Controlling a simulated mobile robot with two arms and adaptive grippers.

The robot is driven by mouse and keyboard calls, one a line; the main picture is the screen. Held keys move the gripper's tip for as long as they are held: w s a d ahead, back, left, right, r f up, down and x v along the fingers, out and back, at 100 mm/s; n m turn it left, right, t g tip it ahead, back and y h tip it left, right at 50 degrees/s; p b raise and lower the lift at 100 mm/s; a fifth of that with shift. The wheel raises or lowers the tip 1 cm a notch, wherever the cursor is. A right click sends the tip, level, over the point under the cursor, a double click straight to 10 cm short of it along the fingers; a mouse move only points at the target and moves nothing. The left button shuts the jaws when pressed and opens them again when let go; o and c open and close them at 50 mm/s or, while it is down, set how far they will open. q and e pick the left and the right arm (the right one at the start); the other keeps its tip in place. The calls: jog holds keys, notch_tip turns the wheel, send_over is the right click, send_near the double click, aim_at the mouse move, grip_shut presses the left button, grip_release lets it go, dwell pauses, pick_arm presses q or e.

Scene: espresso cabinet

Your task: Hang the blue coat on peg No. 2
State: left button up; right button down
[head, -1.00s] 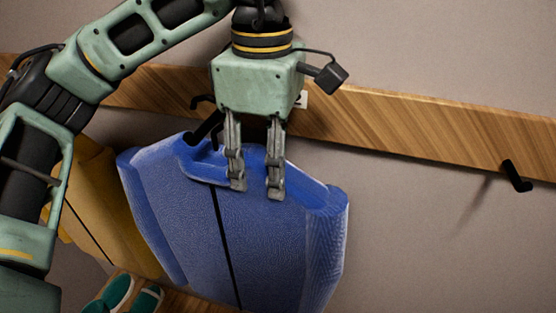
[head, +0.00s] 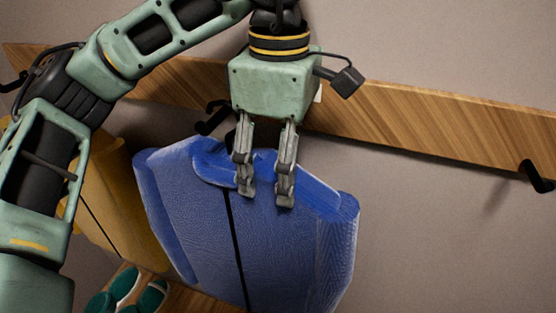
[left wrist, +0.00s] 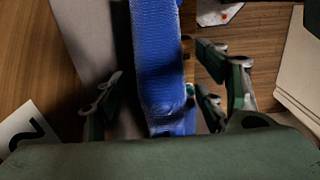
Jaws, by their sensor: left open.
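The blue coat (head: 285,245) hangs upright against the wall below the wooden rail, in the middle of the head view. My left gripper (head: 265,195) is open at its top edge, with its fingers pointing down in front of the collar. In the left wrist view, the blue coat (left wrist: 155,65) runs between the spread fingers of my left gripper (left wrist: 165,105). A black peg (head: 213,118) shows just above the collar; I cannot tell whether the coat rests on it. A white plate with a 2 (left wrist: 30,130) shows in the left wrist view. My right gripper is out of view.
The wooden rail (head: 430,125) crosses the wall. A bare black peg (head: 537,176) sticks out at its right. A yellow coat (head: 115,200) hangs left, partly behind my arm. Green shoes (head: 150,297) stand on a wooden surface below. The wall right of the blue coat is free.

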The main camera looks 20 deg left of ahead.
pick_arm(q)
notch_tip(320, 180, up, 12)
dwell(0.8)
